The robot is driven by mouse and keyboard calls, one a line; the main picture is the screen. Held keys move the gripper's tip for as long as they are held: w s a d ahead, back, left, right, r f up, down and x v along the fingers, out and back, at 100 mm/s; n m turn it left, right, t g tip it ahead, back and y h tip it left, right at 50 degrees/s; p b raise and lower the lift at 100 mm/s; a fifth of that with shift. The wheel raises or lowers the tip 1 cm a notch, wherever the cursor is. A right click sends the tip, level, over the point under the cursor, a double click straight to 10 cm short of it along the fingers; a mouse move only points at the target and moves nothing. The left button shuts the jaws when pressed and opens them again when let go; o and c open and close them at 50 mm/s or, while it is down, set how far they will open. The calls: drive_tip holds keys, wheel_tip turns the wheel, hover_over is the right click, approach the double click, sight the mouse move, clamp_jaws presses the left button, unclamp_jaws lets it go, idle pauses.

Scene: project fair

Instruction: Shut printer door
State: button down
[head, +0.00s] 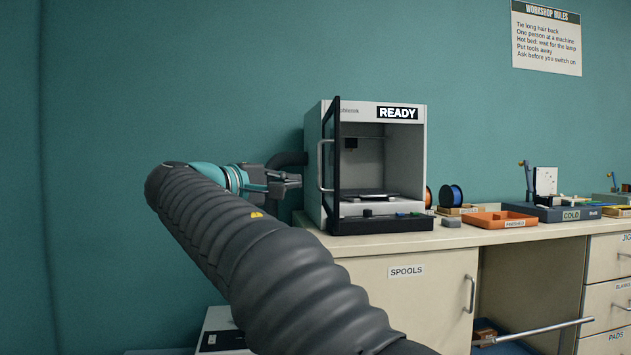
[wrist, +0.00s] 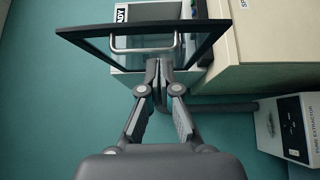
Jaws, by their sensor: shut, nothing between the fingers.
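The white printer (head: 415,155) with a READY sign stands on the bench in the head view. Its black-framed glass door (head: 336,150) is open, swung out from the printer's left side towards me. The door's bar handle (head: 320,165) is on its outer, left-facing side. In the wrist view the door (wrist: 200,45) and handle (wrist: 145,47) show beyond the fingers. My gripper (head: 298,182) is left of the door, on its outer side, shut and empty. Its fingertips (wrist: 158,68) overlap the door frame in the wrist view; I cannot tell whether they touch.
A fume extractor (wrist: 296,130) stands low beside the bench, with a dark hose (wrist: 225,107) running from it. Spools (head: 452,195), an orange tray (head: 480,219) and a grey COLD tray (head: 545,212) sit right of the printer. The SPOOLS cupboard (head: 430,300) is below.

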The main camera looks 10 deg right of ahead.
drive_tip(key=x, duration=1)
drive_tip(key=shift+p, duration=0.4)
drive_tip(key=shift+s, duration=0.1)
